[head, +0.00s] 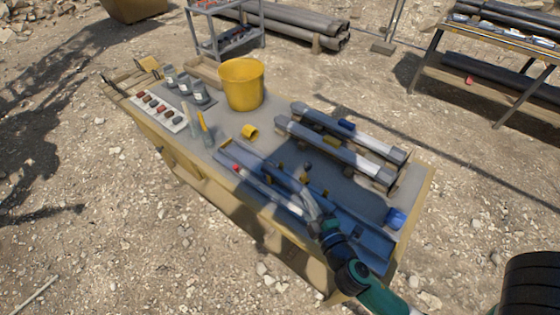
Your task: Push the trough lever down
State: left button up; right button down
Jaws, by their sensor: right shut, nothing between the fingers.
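The blue metal trough (345,226) runs lengthwise along the near side of the tank's top. A thin light rod with a red knob (237,168) lies along the trough's near edge; it looks like the lever, but its tilt is hard to tell. My right gripper (305,194) comes in from the lower right over the right half of the trough. Its fingers are shut and empty, well to the right of the red knob. Whether they touch the trough is unclear. My left gripper is not in view.
The tank (418,205) also carries a yellow bucket (243,84), two grey core tubes (345,160), a yellow cup (249,131), a blue block (396,217), small jars (184,86) and a sample tray (158,110). A pipe rack (490,60) stands at the back right.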

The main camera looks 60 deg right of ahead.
aim_at(307, 171)
jog(key=s+f, duration=0.2)
jog(key=s, duration=0.2)
jog(key=shift+g, duration=0.3)
jog(key=p+x, duration=0.1)
jog(key=x, duration=0.9)
jog(key=shift+w+d, duration=0.1)
jog(key=shift+w, duration=0.05)
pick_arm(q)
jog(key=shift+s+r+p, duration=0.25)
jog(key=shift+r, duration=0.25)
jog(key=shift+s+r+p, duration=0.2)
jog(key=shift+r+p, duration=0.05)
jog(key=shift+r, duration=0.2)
pick_arm(e)
jog(key=shift+w+d+f, duration=0.1)
jog(key=shift+d+f, duration=0.15)
jog(key=shift+d, duration=0.4)
jog(key=shift+w+d+f, duration=0.1)
jog(key=shift+d+f, duration=0.15)
jog(key=shift+d, duration=0.4)
jog(key=shift+w+d+f, duration=0.1)
jog(key=shift+d+f, duration=0.15)
jog(key=shift+d, duration=0.35)
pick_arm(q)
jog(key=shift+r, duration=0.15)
